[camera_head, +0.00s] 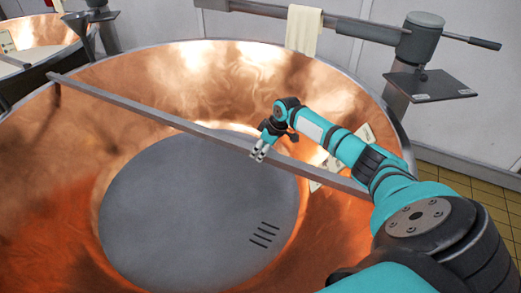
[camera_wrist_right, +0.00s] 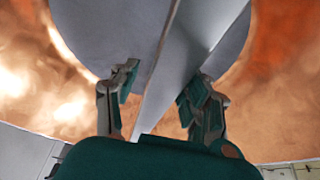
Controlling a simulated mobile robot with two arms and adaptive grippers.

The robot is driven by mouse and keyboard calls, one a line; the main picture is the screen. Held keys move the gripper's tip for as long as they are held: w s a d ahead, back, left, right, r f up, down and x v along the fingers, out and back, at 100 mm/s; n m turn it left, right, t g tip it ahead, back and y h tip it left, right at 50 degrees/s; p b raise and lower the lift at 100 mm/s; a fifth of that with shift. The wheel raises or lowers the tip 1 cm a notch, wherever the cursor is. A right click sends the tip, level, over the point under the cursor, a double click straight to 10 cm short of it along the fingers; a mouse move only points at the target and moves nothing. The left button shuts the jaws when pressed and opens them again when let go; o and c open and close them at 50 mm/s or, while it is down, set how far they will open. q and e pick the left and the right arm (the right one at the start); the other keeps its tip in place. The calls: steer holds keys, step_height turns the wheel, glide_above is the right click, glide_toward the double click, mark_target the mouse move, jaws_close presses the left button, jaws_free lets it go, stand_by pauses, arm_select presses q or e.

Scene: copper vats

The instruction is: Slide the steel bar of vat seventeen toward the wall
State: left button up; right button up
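The steel bar (camera_head: 150,115) lies across the big copper vat (camera_head: 40,150), from the rim at upper left to the right side. My right gripper (camera_head: 262,152) is at the bar, right of its middle. In the right wrist view the bar (camera_wrist_right: 182,50) runs between the two fingers of the right gripper (camera_wrist_right: 160,93). The fingers are apart, with a gap on the left side. The right finger looks close to the bar; I cannot tell whether it touches. The vat's number is not readable. My left gripper is out of view.
A cloth (camera_head: 303,28) hangs on a rail by the wall (camera_head: 240,30). A post with a handle (camera_head: 420,40) and a dark plate (camera_head: 430,85) stands at the right rim. Another copper vat (camera_head: 40,32) is at upper left. Yellow floor tiles (camera_head: 490,195) show at right.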

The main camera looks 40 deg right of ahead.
steer(key=shift+o, duration=1)
steer(key=shift+f, duration=0.1)
steer(key=v, duration=1.2)
steer(key=shift+d, duration=0.1)
